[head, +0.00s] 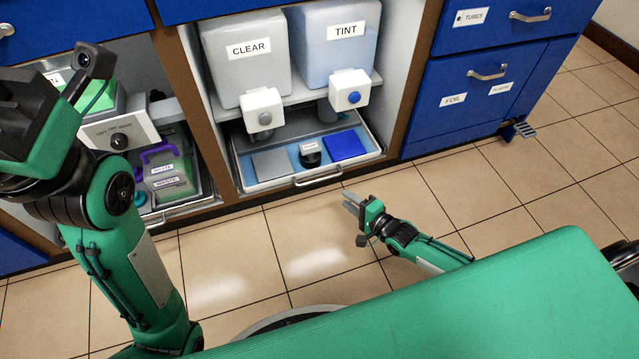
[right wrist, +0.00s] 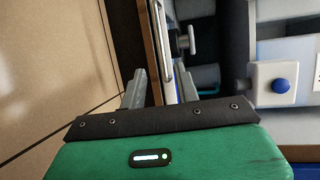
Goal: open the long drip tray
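The long drip tray (head: 240,185) is a pale, shallow tray with a blue inside, under the CLEAR and TINT tanks. Its front bar handle (head: 318,177) faces me, and the tray looks pushed in. My right gripper (head: 352,200) is in front of the tray, low and to the right of the handle, apart from it. In the right wrist view my right gripper (right wrist: 163,88) has its fingers spread, with no object clearly held. My left arm is raised at the left; its gripper's fingers cannot be made out.
A grey plate (head: 271,164), a dark jar (head: 310,155) and a blue pad (head: 345,146) sit in the tray. The tank taps (head: 350,90) hang above. Blue drawers (head: 480,85) stand at right. Another bay with a green-grey container (head: 168,175) is at left. The tiled floor in front is clear.

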